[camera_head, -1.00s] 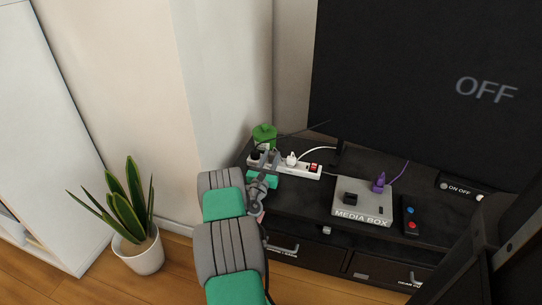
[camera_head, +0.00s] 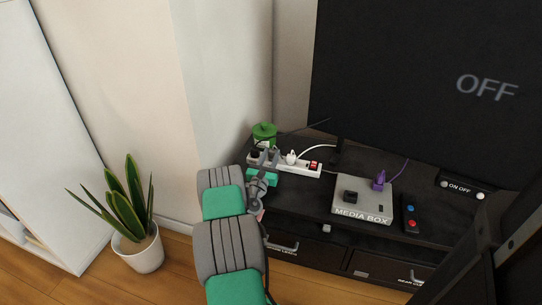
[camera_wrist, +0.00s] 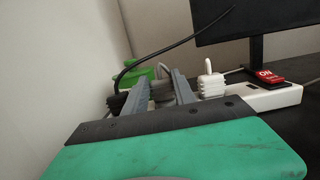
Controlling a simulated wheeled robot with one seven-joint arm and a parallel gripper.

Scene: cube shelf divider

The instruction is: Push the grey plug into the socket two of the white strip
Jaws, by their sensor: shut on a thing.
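The white strip (camera_head: 305,170) lies at the left end of the black TV stand; it also shows in the wrist view (camera_wrist: 265,97). My gripper (camera_head: 268,157) is over the strip's left part. In the wrist view its two grey fingers (camera_wrist: 161,88) are shut on the grey plug (camera_wrist: 161,92), which is mostly hidden between them. A white plug (camera_wrist: 210,84) stands in the strip just right of my fingers. A black plug (camera_wrist: 117,102) with a black cable is just left of them. I cannot see the socket under the grey plug or whether its prongs are in.
A green jar (camera_head: 264,133) stands close behind the strip. A red switch (camera_wrist: 267,75) reading ON is on the strip's right part. A grey media box (camera_head: 362,203) with a purple plug (camera_head: 379,181) is to the right. The TV (camera_head: 430,80) reads OFF.

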